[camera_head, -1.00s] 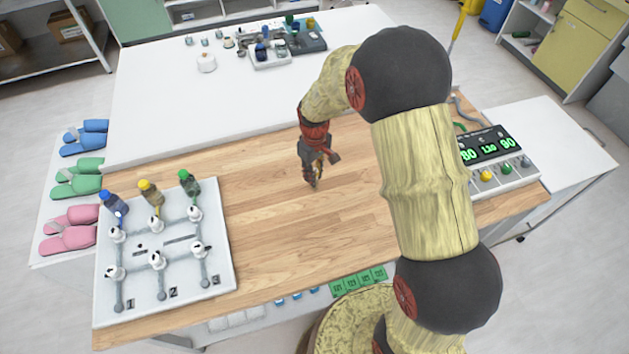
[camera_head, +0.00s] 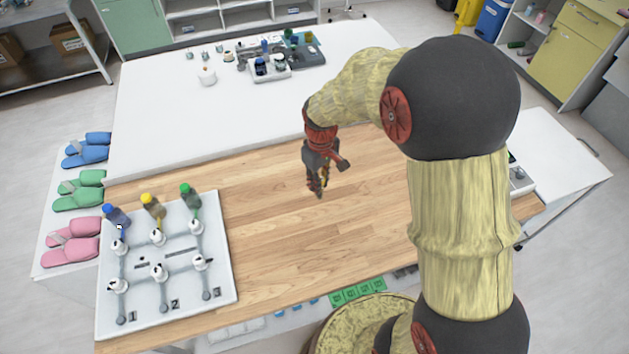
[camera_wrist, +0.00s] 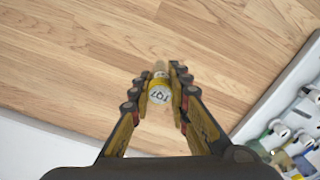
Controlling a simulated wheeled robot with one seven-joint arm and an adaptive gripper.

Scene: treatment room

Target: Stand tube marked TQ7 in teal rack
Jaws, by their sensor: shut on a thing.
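My gripper (camera_head: 319,190) hangs over the wooden worktop, right of the white valve board. In the wrist view my gripper (camera_wrist: 158,88) is shut on a tube (camera_wrist: 159,95) with a pale cap marked TQ7. The cap faces the wrist camera, and a short yellowish body shows beyond it. The tube is hard to make out in the head view. A cluster of small racks and trays stands at the back of the white table.
The white valve board (camera_head: 222,250) with blue, yellow and green bottles covers the worktop's left end. The racks at the back include a white tray (camera_head: 285,73) and a grey one (camera_head: 316,60). A white jar (camera_head: 207,77) stands left of them. The white table's middle is clear.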

